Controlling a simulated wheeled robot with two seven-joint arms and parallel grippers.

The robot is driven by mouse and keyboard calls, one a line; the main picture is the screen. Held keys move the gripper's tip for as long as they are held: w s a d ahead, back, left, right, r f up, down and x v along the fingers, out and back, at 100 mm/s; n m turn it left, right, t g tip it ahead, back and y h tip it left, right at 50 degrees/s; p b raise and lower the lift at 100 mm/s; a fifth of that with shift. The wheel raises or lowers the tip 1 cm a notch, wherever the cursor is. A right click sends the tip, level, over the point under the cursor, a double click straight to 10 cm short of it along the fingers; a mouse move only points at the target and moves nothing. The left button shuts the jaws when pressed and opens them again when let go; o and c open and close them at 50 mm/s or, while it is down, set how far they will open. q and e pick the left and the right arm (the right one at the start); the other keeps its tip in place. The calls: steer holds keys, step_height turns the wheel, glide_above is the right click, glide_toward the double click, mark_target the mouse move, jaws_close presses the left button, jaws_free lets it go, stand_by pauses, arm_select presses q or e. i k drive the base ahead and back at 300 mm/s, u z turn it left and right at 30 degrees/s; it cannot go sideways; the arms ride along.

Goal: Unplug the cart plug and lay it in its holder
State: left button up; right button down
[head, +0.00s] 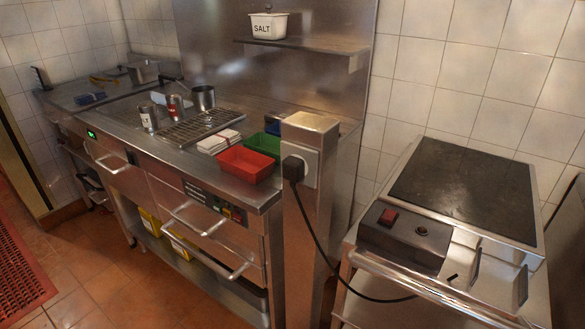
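Neither of my grippers is in view.
The cart carries a dark flat griddle plate (466,190) and a black box with a red switch (388,218). The steel post (308,236) stands between cart and counter. Red (247,165) and green (263,147) trays sit close beside the socket.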

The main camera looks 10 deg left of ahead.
mark_target(292, 167)
steer(key=k, duration=0.5)
steer(key=z, duration=1.1)
steer(key=i, duration=1.05)
steer(key=u, duration=1.85)
